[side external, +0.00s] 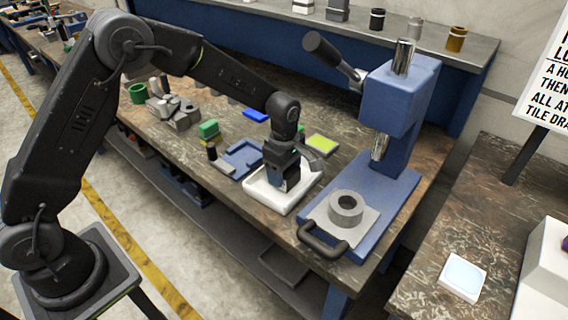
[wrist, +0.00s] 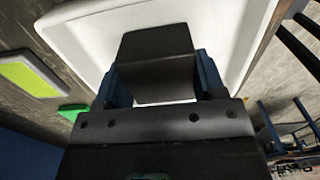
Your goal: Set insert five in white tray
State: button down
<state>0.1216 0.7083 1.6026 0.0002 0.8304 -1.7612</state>
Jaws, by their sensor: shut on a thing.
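The white tray (side external: 258,192) sits on the workbench, left of the blue press. It fills much of the wrist view (wrist: 80,32) behind my gripper. My gripper (side external: 284,182) points down over the tray. In the wrist view, my gripper (wrist: 157,82) is shut on a dark block (wrist: 155,48), which shows between the two blue-edged fingers. The block's number or marking cannot be read, so I cannot tell if it is insert five. Its lower end is hidden, and I cannot tell whether it touches the tray floor.
The blue press (side external: 392,110) with a grey ring (side external: 346,207) on its base stands close right. A blue fixture (side external: 240,158), a green block (side external: 208,129) and a yellow-green pad (side external: 322,143) lie near the tray. Grey parts (side external: 176,112) lie farther left.

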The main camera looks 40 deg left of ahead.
jog(key=shift+c, duration=1)
grip_release()
jog(key=shift+f, duration=0.15)
notch_tip(320, 180, up, 13)
jog(key=s+a+r+m+t, duration=0.2)
jog(key=s+r+m, duration=0.3)
jog(key=s+r, duration=0.2)
jog(key=s+a+r+m+t, duration=0.1)
jog(key=s+a+m, duration=0.1)
jog(key=s+m, duration=0.5)
jog(key=s+a+m+t, duration=0.1)
jog(key=s+m, duration=0.5)
jog(key=s, duration=0.7)
jog(key=shift+s+a+r+m+t, duration=0.15)
jog(key=shift+a+r+m+t, duration=0.25)
jog(key=shift+t, duration=0.4)
